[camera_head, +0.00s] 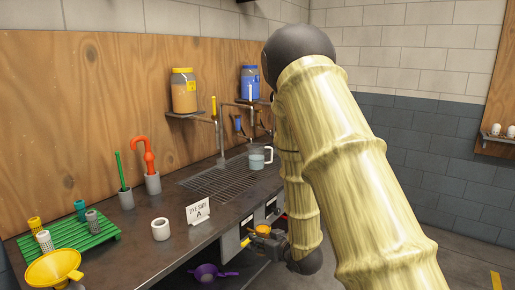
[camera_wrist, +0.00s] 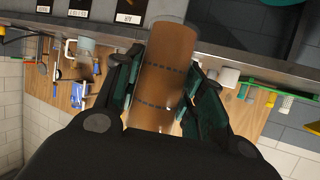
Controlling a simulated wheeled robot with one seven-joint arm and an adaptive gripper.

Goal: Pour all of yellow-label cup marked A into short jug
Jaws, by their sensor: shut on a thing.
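My gripper (camera_wrist: 160,82) is shut on a clear cylindrical cup (camera_wrist: 165,70) holding brown-orange contents, with dark dashed lines around its wall. No yellow label or letter A shows on its visible side. In the head view my arm hides most of the gripper, and I cannot clearly make out the cup there. A short clear jug (camera_head: 257,160) with a side handle and pale bluish contents stands upright at the grate's far right end. A similar handled vessel (camera_wrist: 86,45) shows in the wrist view. The held cup is apart from the jug.
A white card marked A (camera_head: 198,211) stands on the bench beside a small white cup (camera_head: 161,229). A green rack (camera_head: 75,240) and yellow funnel (camera_head: 54,269) are at left. Jars of orange (camera_head: 184,93) and blue (camera_head: 250,84) sit on wall shelves. The grate (camera_head: 222,181) is mostly clear.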

